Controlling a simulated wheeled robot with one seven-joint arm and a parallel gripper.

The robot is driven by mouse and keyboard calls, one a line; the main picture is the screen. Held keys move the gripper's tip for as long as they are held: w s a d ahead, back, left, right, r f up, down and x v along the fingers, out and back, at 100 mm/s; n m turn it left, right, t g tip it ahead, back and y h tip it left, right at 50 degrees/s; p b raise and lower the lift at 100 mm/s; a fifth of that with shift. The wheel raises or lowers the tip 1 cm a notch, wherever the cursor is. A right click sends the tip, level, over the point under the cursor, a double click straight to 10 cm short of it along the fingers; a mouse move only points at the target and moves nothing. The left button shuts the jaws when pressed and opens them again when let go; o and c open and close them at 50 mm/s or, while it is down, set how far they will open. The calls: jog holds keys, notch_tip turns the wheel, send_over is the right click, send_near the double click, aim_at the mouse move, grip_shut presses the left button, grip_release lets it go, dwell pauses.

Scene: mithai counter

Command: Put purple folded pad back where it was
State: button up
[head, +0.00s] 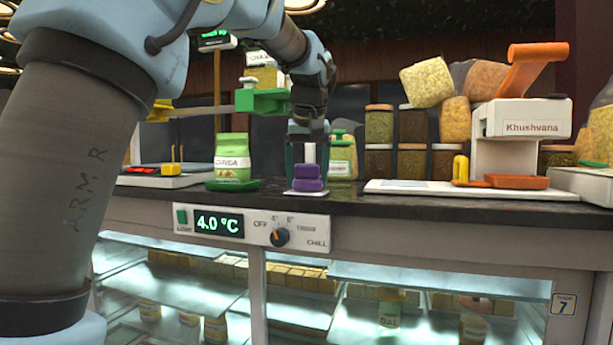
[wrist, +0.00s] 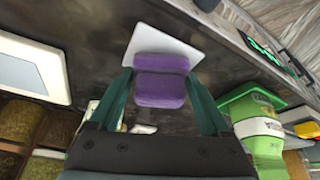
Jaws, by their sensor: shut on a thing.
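The purple folded pad (head: 308,178) shows as two purple layers, one above the other, at the middle of the counter. My gripper (head: 308,166) points down from above and is shut on it. In the wrist view the pad (wrist: 160,88) sits between the two dark green fingers of my gripper (wrist: 159,78). A thin white square plate (wrist: 172,43) lies under the pad, and its edge also shows in the head view (head: 294,193). I cannot tell whether the pad touches the plate. A small white upright piece (head: 309,152) shows just above the pad.
A green-lidded jar (head: 342,157) stands close behind on the right. The dark counter's front edge (head: 400,198) is close.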

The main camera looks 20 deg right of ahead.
jog(key=shift+f, duration=0.25)
jog(key=o, duration=1.1)
jog(key=shift+o, duration=0.2)
jog(key=v, duration=1.2)
